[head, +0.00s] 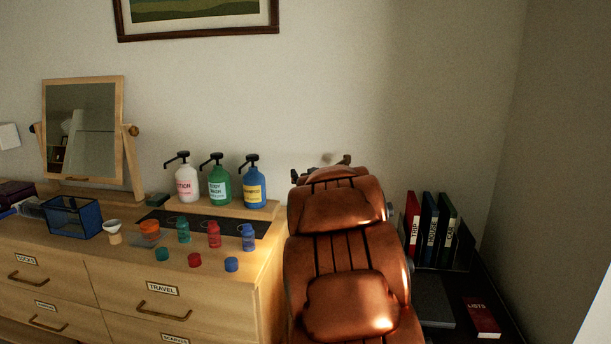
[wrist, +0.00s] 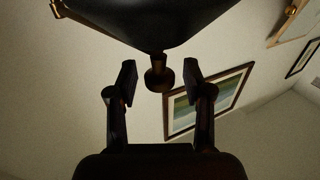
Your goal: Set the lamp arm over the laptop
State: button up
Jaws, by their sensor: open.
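In the wrist view, a dark cone-shaped piece that looks like the lamp's shade (wrist: 155,20) fills the top middle. A short stem with a round knob (wrist: 158,78) hangs from it. My gripper (wrist: 160,82) is open, with one finger on each side of the knob and a visible gap at both sides. The knob's depth relative to the fingertips is hard to tell. The lamp's arm and base do not show clearly. In the head view, a flat grey slab (head: 435,302), possibly the closed laptop, lies on the dark surface at right, partly hidden.
In the head view, a wooden dresser (head: 220,300) at left carries pump bottles (head: 219,185), a mirror (head: 83,125), a blue mesh basket (head: 74,218) and small bottles and caps. Several binders (head: 429,230) and a red book (head: 482,318) stand or lie at right.

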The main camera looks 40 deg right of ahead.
grip_shut()
dwell(0.3)
dwell(0.3)
